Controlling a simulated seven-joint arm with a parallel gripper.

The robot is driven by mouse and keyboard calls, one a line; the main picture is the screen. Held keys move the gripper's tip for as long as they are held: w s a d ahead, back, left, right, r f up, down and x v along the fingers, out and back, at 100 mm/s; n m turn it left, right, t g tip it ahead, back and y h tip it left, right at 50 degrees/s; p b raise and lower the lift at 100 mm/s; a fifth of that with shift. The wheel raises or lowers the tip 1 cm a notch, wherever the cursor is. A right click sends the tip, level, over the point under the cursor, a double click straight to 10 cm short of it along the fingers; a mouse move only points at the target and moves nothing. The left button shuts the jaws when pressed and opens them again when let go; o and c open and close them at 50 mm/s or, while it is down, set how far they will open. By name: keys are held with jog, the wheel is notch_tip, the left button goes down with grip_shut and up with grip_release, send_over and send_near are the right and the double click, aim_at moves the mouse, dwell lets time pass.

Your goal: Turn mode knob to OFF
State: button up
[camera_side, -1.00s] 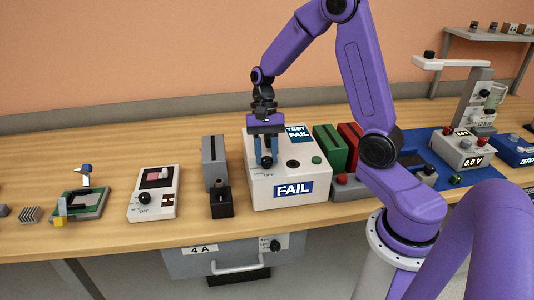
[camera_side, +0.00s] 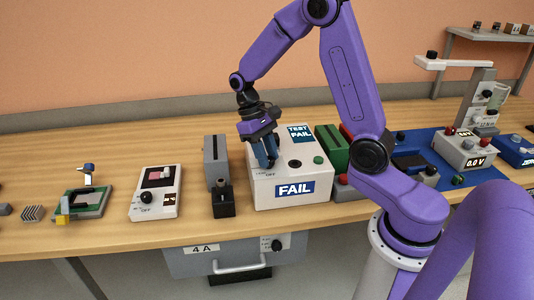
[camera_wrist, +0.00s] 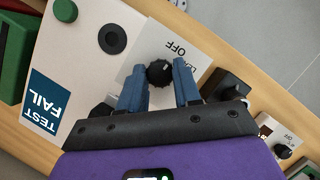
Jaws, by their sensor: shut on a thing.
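The white test box (camera_side: 305,180) with a blue FAIL sign stands mid-bench. In the wrist view, the black mode knob (camera_wrist: 160,74) sits on a pale label plate (camera_wrist: 190,50) of the box. The plate reads OFF, with a second word partly hidden by the knob and fingers. My gripper (camera_side: 265,163) reaches down to the left part of the box top, tilted. In the wrist view, its blue fingers (camera_wrist: 162,68) are shut on the knob, one on each side. In the side view the fingers hide the knob. The knob's pointer direction is not clear.
A black round part (camera_wrist: 112,39) and a green button (camera_side: 318,160) are beside the knob on the box top. A grey-black fixture (camera_side: 221,197) stands close at left, and a green block (camera_side: 331,146) at right. A white device (camera_side: 155,192) lies farther left.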

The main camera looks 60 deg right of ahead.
jog(key=shift+n, duration=0.4)
jog(key=o, duration=1.1)
jog(key=shift+c, duration=0.2)
jog(key=v, duration=1.7)
jog(key=shift+a+r, duration=0.25)
jog(key=shift+r, duration=0.05)
